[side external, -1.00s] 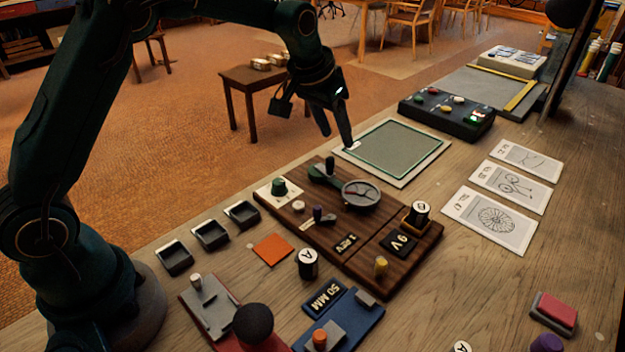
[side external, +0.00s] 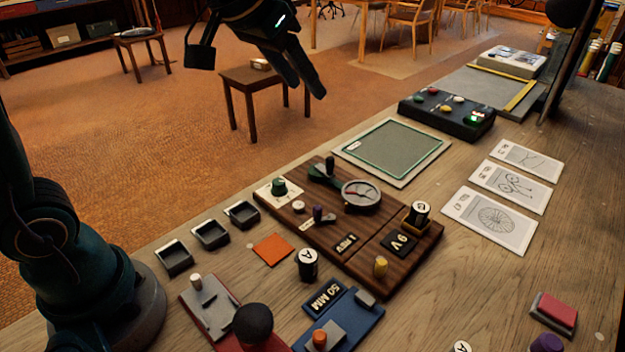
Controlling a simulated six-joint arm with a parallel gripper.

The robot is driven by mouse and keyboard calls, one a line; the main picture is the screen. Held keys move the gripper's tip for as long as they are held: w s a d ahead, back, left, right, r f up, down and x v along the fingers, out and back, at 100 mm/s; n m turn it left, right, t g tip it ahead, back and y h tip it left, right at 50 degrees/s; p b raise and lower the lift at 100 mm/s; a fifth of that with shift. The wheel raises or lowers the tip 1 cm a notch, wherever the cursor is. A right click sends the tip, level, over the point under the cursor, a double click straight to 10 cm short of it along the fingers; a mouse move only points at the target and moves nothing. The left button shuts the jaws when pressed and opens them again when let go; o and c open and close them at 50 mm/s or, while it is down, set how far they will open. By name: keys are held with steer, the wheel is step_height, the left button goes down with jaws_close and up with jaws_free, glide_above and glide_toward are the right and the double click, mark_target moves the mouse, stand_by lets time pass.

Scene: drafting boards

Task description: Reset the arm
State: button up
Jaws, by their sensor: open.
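My gripper (side external: 303,88) is at the top middle of the side external view, raised well above the table and pointing down to the right. Most of my upper arm is outside the top of the picture.
Below stand a wooden panel (side external: 300,222) with knobs and a dial, a green-edged grey board (side external: 428,152), a black button box (side external: 447,121) and an orange square (side external: 273,250). Three drawing cards (side external: 492,221) lie at the right. Bare wood (side external: 445,285) shows at the front right.

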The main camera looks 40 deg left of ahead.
steer(key=s+f, duration=0.3)
steer(key=s, duration=0.6)
steer(key=s+f+g, duration=0.1)
steer(key=s+f, duration=0.3)
steer(key=s, duration=0.5)
steer(key=shift+s+d+f, duration=0.15)
steer(key=shift+s+f, duration=0.05)
steer(key=shift+f, duration=0.1)
